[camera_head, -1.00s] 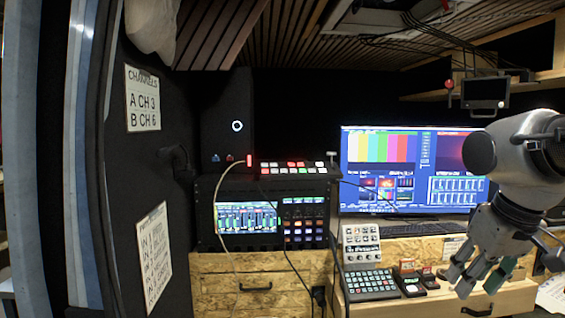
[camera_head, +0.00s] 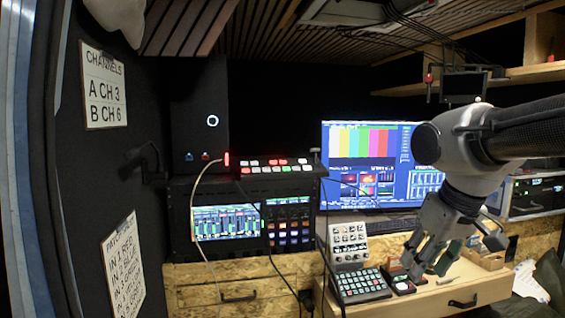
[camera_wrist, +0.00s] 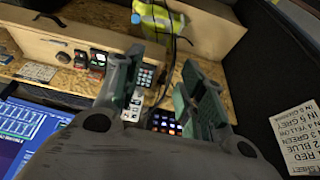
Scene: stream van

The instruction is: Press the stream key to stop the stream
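A dark keypad with rows of lit keys (camera_head: 360,286) lies on the wooden desk, and it also shows between my fingers in the wrist view (camera_wrist: 146,75). I cannot read which key is the stream key. Two small button boxes (camera_head: 401,284) sit to its right, one with a red part. A switcher with red, white and green keys (camera_head: 275,166) stands on top of the rack. My gripper (camera_head: 428,262) hangs over the desk to the right of the keypad, apart from it. Its fingers are spread and empty in the wrist view (camera_wrist: 160,82).
A pale panel with knobs (camera_head: 348,243) stands behind the keypad. The monitor (camera_head: 370,160) with colour bars is behind my arm. The rack's screen (camera_head: 226,222) is at left. A black cable (camera_head: 326,262) hangs in front of the desk. Paper signs (camera_head: 104,88) hang on the left wall.

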